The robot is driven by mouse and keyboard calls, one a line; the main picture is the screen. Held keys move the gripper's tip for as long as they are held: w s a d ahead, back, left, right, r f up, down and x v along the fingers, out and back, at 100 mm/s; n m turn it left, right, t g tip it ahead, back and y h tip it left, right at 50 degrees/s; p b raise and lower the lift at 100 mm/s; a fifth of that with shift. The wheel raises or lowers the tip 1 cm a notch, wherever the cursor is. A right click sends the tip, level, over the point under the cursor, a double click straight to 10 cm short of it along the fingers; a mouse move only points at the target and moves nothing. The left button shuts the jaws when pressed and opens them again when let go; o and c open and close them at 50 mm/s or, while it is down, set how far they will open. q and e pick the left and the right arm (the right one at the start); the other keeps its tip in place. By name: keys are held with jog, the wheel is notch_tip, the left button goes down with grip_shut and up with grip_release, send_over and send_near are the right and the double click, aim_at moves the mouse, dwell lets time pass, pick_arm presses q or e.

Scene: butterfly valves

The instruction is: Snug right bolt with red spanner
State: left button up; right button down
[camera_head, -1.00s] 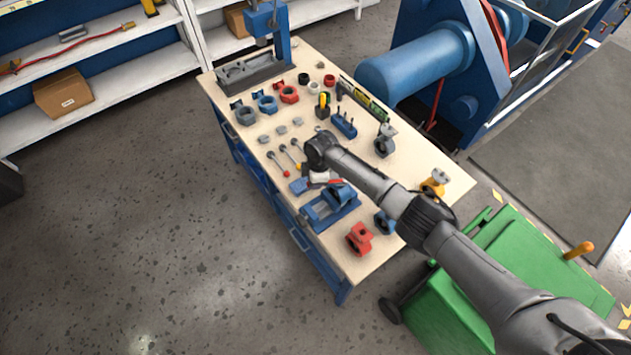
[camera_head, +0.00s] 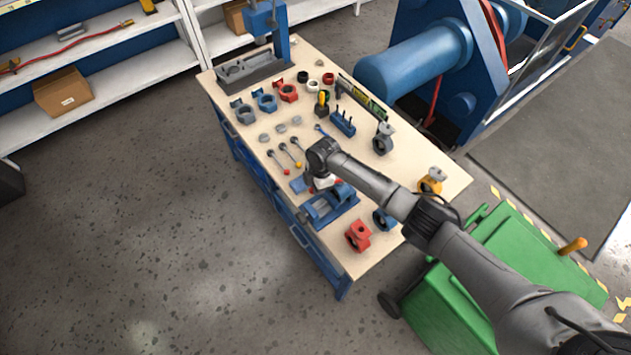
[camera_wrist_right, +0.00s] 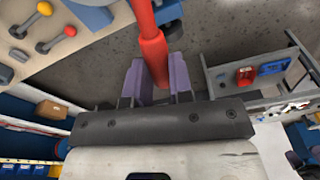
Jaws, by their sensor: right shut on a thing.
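The red spanner (camera_wrist_right: 152,45) shows in the right wrist view as a red bar running up out of the top edge; its working end is out of sight. My right gripper (camera_wrist_right: 156,80) is shut on it, with a purple finger on each side. In the head view my right gripper (camera_head: 322,181) is low over the bench beside the blue vise (camera_head: 322,210), partly hidden by its own wrist. A blue valve body (camera_head: 343,193) sits at the vise. The right bolt is too small or hidden to make out. My left gripper is not in view.
The wooden bench (camera_head: 405,165) carries several levers with coloured knobs (camera_head: 284,155), a red valve body (camera_head: 358,236), a yellow one (camera_head: 431,180) and a blue rack (camera_head: 343,123). A green cart (camera_head: 490,255) stands at the right. Floor left of the bench is clear.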

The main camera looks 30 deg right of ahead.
jog(key=shift+s+d+n+p, duration=0.2)
jog(key=shift+s+n+p, duration=0.55)
jog(key=shift+s+n, duration=0.65)
jog(key=shift+w, duration=0.1)
jog(key=shift+r+p, duration=0.3)
jog(key=shift+r, duration=0.05)
jog(key=shift+a+r+p, duration=0.1)
jog(key=shift+r+p, duration=0.55)
jog(key=shift+r, duration=0.05)
jog(key=shift+r, duration=0.1)
notch_tip(320, 180, up, 5)
jog(key=p, duration=0.4)
jog(key=shift+p, duration=0.3)
